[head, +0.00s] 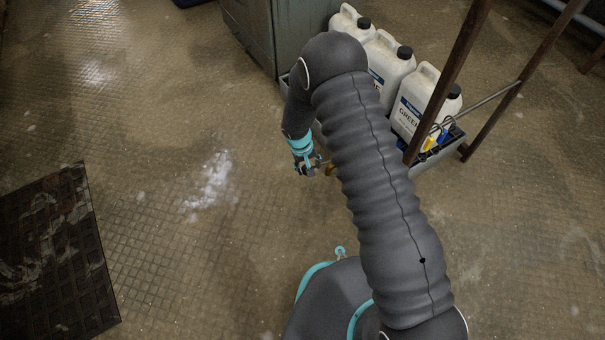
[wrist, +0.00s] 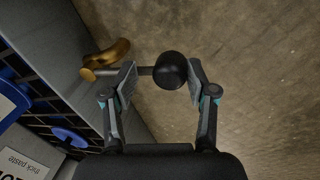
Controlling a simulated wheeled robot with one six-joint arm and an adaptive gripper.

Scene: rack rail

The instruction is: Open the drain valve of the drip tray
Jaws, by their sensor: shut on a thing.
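The drain valve is a brass fitting (wrist: 108,56) on the grey side wall of the drip tray (wrist: 62,38), at the upper left in the wrist view. A short lever runs from it to a black ball knob (wrist: 172,68). My gripper (wrist: 161,76) is shut on the black knob, with one finger on each side of it. My arm hides much of the tray there.
White jugs with black caps (head: 428,100) stand in the tray. Brown rack posts (head: 451,78) and a thin rail rise at its right. A grey cabinet (head: 262,35) stands behind. A black mat (head: 55,255) lies at left. The wet floor between is clear.

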